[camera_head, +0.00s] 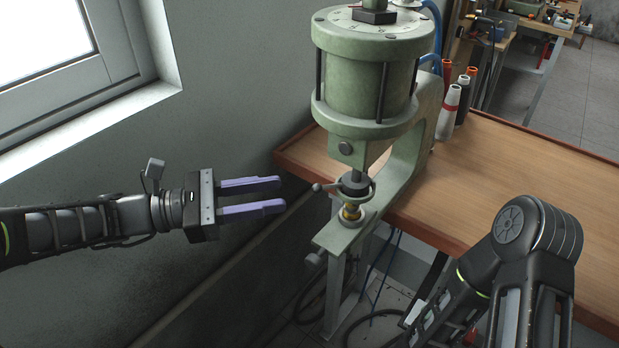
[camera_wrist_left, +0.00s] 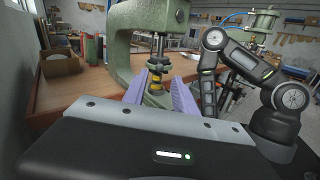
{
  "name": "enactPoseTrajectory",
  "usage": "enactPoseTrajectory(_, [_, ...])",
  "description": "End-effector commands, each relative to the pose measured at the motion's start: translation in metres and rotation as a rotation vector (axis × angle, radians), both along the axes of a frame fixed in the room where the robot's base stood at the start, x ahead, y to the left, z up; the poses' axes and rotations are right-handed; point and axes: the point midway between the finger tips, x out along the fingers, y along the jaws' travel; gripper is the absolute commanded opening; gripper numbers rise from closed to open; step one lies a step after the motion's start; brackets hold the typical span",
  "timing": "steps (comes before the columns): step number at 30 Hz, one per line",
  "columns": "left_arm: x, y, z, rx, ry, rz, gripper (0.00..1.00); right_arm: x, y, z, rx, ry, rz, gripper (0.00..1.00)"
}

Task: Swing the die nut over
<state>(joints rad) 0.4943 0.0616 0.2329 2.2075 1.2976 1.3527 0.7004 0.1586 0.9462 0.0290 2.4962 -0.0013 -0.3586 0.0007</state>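The die nut (camera_head: 355,188) is a dark ring with a small ball-ended handle pointing left, on the spindle under the green pneumatic press (camera_head: 362,75). In the left wrist view the die nut (camera_wrist_left: 158,64) and press frame (camera_wrist_left: 128,45) appear beyond the fingers. My left gripper (camera_head: 282,195) is open, with two purple fingers pointing right toward the handle. A gap shows between fingertips and handle in the head view, and nothing is between the fingers. My right gripper is out of view; only my right arm shows.
A wooden bench (camera_head: 520,190) carries the press. A wall and window (camera_head: 70,60) are on the left. Cables (camera_head: 372,320) lie below the bench. The bench right of the press is largely bare.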

Motion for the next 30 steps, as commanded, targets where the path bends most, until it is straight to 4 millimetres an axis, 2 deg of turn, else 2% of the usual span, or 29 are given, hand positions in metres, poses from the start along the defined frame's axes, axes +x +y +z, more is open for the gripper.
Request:
enactPoseTrajectory(13, [0.001,-0.007,-0.001,0.001,0.009,-0.002,0.34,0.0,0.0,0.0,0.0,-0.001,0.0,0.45])
enactPoseTrajectory(17, [0.005,-0.021,-0.001,0.002,0.009,-0.004,0.34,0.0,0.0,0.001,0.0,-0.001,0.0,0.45])
enactPoseTrajectory(24, [0.013,-0.058,-0.002,0.002,0.009,-0.004,0.34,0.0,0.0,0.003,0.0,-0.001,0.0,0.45])
enactPoseTrajectory(30, [0.018,-0.075,-0.002,0.003,0.008,-0.001,0.34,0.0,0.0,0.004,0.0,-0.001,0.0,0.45])
